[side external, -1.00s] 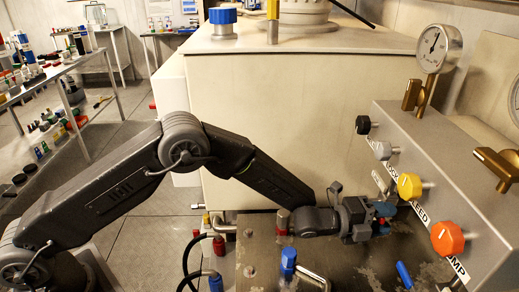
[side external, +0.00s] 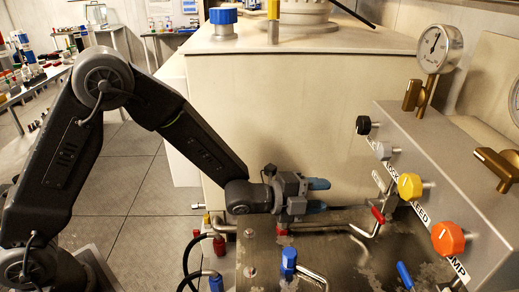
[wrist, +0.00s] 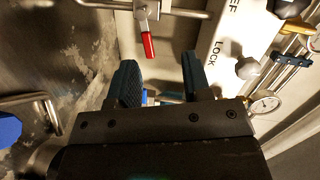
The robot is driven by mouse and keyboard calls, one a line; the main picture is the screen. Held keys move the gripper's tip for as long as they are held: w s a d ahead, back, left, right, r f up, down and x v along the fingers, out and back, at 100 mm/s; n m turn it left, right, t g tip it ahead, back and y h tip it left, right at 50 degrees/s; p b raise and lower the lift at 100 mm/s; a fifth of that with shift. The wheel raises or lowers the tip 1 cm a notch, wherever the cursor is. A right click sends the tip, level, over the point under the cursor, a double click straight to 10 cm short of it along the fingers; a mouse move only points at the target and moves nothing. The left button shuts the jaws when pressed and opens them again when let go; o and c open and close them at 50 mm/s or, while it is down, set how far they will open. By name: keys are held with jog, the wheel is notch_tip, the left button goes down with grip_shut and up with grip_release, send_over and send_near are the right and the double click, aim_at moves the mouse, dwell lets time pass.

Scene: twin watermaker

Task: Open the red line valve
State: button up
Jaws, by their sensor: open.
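The red valve handle (side external: 378,216) sits by the pipework, just left of the sloped grey panel. In the wrist view the red handle (wrist: 148,45) hangs from a metal valve body, roughly crosswise to a short pipe. My gripper (side external: 321,195) is open and empty, left of the handle and apart from it, with its blue fingers pointing right. In the wrist view my gripper (wrist: 160,72) has a clear gap between its fingers, and the handle shows beyond them. A red cap (side external: 282,228) on the pipework is partly hidden below my gripper.
The grey panel (side external: 455,185) carries black, grey, yellow (side external: 409,186) and orange (side external: 447,238) knobs at the right. The large beige tank (side external: 270,110) rises behind my arm.

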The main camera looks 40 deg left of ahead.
jog(key=s+a+r+n+y, duration=0.2)
jog(key=a+r+n+y, duration=0.1)
jog(key=a+r+n, duration=0.1)
jog(key=s+a+r+n+g+y, duration=0.1)
jog(key=s+a+r+n+y, duration=0.2)
jog(key=a, duration=0.5)
jog(key=shift+s+a+r+n+y, duration=0.2)
jog(key=shift+r+n+y, duration=0.4)
jog(key=shift+r+n, duration=0.6)
jog(key=shift+f, duration=0.25)
jog(key=m+h, duration=1)
jog(key=m, duration=0.2)
send_near(376, 215)
jog(key=shift+t, duration=0.3)
jog(key=x, duration=1.2)
jog(key=shift+w+d+f, duration=0.15)
jog(key=shift+d+f, duration=0.05)
jog(key=shift+d, duration=0.2)
jog(key=shift+c, duration=0.3)
grip_shut()
